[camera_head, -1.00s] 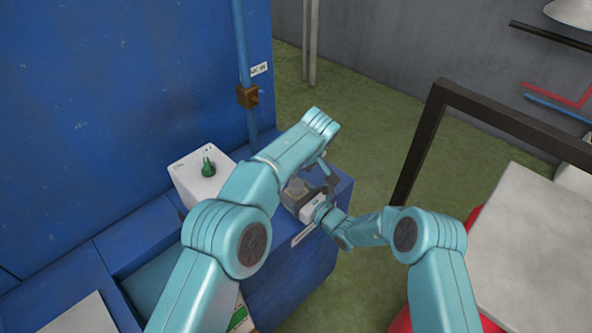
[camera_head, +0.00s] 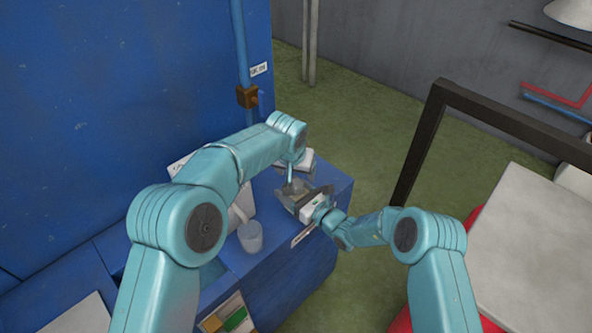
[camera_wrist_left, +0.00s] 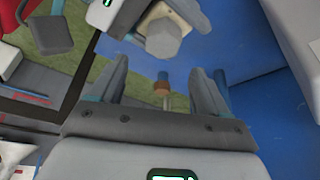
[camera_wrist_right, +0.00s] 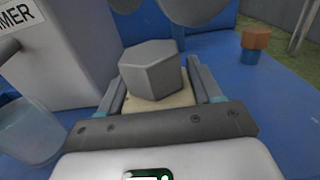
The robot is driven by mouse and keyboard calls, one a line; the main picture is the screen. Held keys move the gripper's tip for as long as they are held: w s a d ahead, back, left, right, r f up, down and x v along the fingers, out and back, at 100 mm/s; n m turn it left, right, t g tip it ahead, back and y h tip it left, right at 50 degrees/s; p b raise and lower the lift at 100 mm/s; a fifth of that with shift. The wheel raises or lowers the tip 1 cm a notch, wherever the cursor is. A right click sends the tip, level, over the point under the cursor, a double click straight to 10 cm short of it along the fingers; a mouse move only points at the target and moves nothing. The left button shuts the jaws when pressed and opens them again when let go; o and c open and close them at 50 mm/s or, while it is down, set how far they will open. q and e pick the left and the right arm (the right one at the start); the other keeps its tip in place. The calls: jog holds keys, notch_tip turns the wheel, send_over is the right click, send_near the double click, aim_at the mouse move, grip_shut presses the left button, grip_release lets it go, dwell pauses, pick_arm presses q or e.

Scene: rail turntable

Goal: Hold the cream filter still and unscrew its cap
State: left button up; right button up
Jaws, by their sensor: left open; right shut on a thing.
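The cream filter (camera_wrist_right: 157,104) stands upright with a grey six-sided cap (camera_wrist_right: 152,70) on top. My right gripper (camera_wrist_right: 160,92) is shut on the cream body below the cap. In the left wrist view the cap (camera_wrist_left: 163,40) and a bit of cream body (camera_wrist_left: 182,12) show beyond my open left fingers (camera_wrist_left: 158,84), which are empty and apart from the cap. In the head view my left gripper (camera_head: 294,170) hangs close to the cap (camera_head: 297,186), beside my right gripper (camera_head: 307,197). The arms partly hide the filter there.
A clear beaker (camera_head: 250,238) and a pale labelled box (camera_wrist_right: 62,55) stand on the blue bench (camera_head: 262,262). A small blue item with an orange top (camera_wrist_right: 256,40) stands near the bench's far part. A dark frame (camera_head: 420,140) rises at the right.

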aim_at(295, 184)
pick_arm(q)
jog(key=shift+s+f, duration=0.1)
jog(key=shift+f, duration=2)
jog(key=shift+a+f, duration=0.15)
jog(key=c, duration=1.3)
jog(key=n+y, duration=0.2)
jog(key=n, duration=0.4)
jog(key=shift+s, duration=0.1)
jog(key=shift+c, duration=0.2)
